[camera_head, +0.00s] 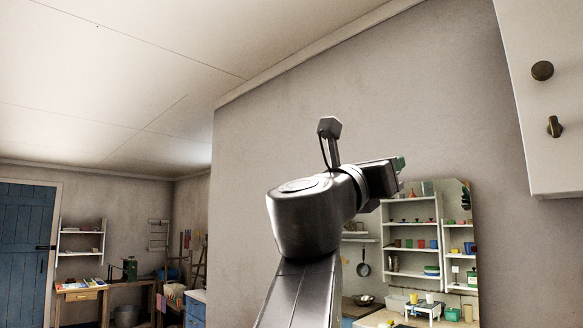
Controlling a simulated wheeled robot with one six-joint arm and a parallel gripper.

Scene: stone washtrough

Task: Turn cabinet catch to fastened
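The white wall cabinet (550,165) is at the upper right, cut off by the picture's edge. A small dark brass catch (554,126) sits low on its front, with its long side roughly upright. A round brass knob (542,71) is just above the catch. My gripper (400,163) is at the end of my arm, left of the cabinet in the picture and apart from the catch. A little green shows at its tip. Its fingers are mostly hidden behind the wrist, so I cannot tell whether they are open or shut.
A mirror-like panel (468,215) on the grey wall (400,90) shows shelves and pots. At the far left are a blue door (22,250), a shelf (80,242) and a workbench (82,292). Between my gripper and the cabinet I see only bare wall.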

